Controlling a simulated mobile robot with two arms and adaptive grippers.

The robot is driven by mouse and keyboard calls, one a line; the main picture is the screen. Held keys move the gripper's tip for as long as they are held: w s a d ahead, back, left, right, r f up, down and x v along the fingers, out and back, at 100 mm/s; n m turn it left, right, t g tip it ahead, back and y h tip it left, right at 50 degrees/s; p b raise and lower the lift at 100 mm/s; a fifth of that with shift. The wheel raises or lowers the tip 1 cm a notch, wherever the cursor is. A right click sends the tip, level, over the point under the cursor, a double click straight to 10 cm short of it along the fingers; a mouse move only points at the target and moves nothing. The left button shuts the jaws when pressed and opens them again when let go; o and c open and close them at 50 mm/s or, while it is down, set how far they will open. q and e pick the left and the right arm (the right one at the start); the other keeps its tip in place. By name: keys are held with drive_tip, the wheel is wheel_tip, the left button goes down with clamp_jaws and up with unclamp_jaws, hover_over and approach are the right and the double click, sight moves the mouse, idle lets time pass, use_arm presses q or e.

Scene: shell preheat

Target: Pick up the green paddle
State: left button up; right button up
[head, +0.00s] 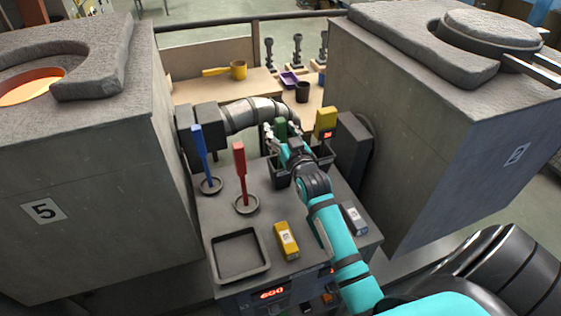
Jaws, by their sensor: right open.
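The green paddle (281,127) shows only in part in the head view, as a green upper piece beyond the bench's middle. Its lower part is hidden behind my right gripper. My right gripper (279,138) is open, with its fingers at either side of the green piece as seen from here. I cannot tell whether they touch it. A blue paddle (201,152) and a red paddle (241,172) stand upright in round holders to the left of my right arm. My left gripper is not in view.
A square dark tray (240,274), a yellow block (286,240) and a grey block (353,218) lie on the near bench. A dark bin (280,179) sits beside my right arm. Large furnace blocks (90,190) (455,140) flank the bench. A metal pipe (250,115) crosses behind.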

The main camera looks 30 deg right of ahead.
drive_tip(key=shift+w, duration=0.3)
drive_tip(key=shift+s, duration=0.1)
clamp_jaws()
